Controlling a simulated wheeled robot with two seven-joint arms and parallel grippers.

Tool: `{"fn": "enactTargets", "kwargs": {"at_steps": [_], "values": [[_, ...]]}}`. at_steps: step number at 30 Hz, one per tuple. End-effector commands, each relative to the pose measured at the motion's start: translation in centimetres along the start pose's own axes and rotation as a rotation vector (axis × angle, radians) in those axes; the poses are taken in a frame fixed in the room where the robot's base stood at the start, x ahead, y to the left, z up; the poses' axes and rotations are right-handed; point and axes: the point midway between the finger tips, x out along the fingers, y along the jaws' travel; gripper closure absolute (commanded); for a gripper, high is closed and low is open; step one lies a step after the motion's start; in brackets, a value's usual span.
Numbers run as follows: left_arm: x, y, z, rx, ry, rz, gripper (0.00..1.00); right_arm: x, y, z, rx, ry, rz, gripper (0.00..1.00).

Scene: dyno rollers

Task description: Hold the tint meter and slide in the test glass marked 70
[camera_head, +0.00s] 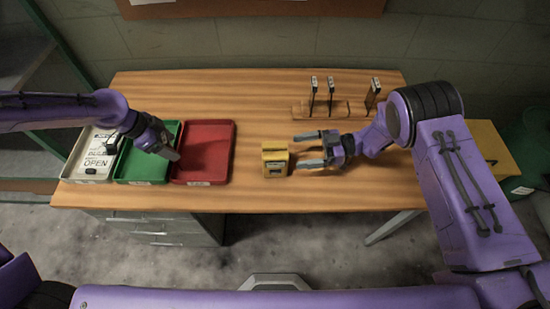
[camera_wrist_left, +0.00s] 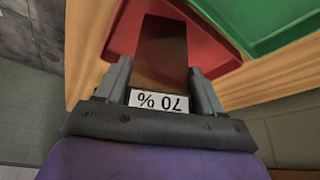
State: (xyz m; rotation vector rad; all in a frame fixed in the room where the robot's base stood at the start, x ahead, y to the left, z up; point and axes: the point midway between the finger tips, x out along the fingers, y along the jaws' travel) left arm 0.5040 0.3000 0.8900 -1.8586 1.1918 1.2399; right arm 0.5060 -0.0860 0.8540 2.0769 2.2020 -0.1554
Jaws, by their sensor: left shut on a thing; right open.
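The tint meter (camera_head: 275,160) is a small yellow box with a dark front window, standing on the table right of the red tray. My right gripper (camera_head: 297,150) is open just right of it, fingers pointing at it, with no visible grip on it. My left gripper (camera_head: 174,155) is above the green and red trays. The left wrist view shows it (camera_wrist_left: 161,80) shut on the test glass marked 70 (camera_wrist_left: 163,45), a dark brownish pane. Its white label (camera_wrist_left: 158,101) reads "70 %" upside down, between the fingers. In the head view the glass is hard to make out.
A wooden rack (camera_head: 345,108) at the back right holds three other labelled glasses (camera_head: 331,90). The red tray (camera_head: 233,142), green tray (camera_head: 138,182) and a pale tray with a sign (camera_head: 95,155) line the left. The table's middle back is clear.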

Motion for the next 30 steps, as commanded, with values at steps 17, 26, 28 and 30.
{"fn": "enactTargets", "kwargs": {"at_steps": [17,26,28,30], "values": [[0.6,0.0,0.1,0.003,0.000,0.001,0.65,4.4,0.0,0.0,0.001,0.000,0.004,0.13],[0.6,0.0,0.1,0.003,0.000,0.001,0.65,4.4,0.0,0.0,0.001,0.000,0.004,0.54],[0.6,0.0,0.1,0.003,0.000,0.001,0.65,4.4,0.0,0.0,0.001,0.000,0.004,0.54],[0.6,0.0,0.1,0.003,0.000,0.001,0.65,4.4,0.0,0.0,0.001,0.000,0.004,0.54]]}}
